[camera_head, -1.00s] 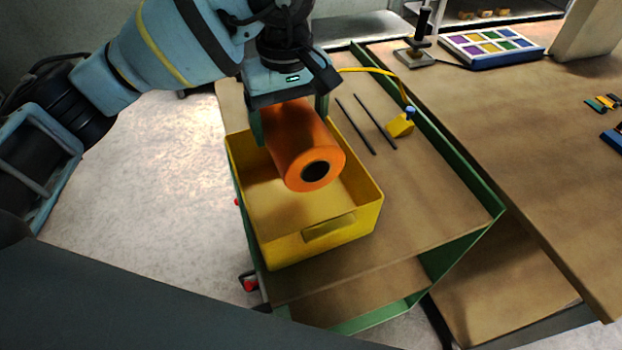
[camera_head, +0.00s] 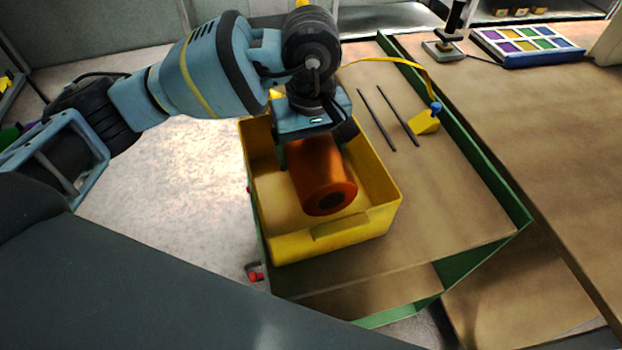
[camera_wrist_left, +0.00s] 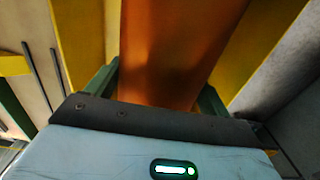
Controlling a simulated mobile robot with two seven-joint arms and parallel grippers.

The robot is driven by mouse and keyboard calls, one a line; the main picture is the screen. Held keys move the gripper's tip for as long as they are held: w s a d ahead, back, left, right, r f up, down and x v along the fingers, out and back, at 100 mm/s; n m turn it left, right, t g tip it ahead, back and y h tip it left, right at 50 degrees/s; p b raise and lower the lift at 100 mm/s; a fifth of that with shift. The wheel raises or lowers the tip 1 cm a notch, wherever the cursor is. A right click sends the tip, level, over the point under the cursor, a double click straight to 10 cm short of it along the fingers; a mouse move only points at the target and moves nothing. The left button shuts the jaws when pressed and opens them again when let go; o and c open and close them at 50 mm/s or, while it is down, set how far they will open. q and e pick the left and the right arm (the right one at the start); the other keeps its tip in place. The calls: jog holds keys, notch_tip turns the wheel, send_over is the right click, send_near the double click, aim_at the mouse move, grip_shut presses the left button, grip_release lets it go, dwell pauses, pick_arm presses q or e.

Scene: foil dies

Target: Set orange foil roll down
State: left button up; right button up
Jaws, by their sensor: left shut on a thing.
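The orange foil roll (camera_head: 322,180) lies on its side inside the walls of the yellow bin (camera_head: 375,218), its round end with a dark core hole facing the front. It fills the middle of the left wrist view (camera_wrist_left: 175,50). My left gripper (camera_head: 312,150) comes down from above and is shut on the roll near its far end; its green fingers show on both sides of the roll in the left wrist view. I cannot tell whether the roll touches the bin floor. My right gripper is in neither view.
The bin stands on a green-edged cart (camera_head: 450,215) with a wooden top. Two dark rods (camera_head: 377,120) and a yellow block (camera_head: 425,122) with a blue knob and yellow strap lie right of it. A colour-celled tray (camera_head: 525,46) is on the bench behind.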

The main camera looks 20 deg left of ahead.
pick_arm(q)
jog(key=shift+w+f, duration=0.1)
jog(key=shift+f, duration=3.35)
jog(key=shift+f, duration=0.1)
jog(key=shift+f, duration=0.15)
jog(key=o, duration=1.5)
jog(key=shift+c, duration=0.2)
notch_tip(320, 180, up, 12)
jog(key=shift+r, duration=0.2)
jog(key=shift+f, duration=0.1)
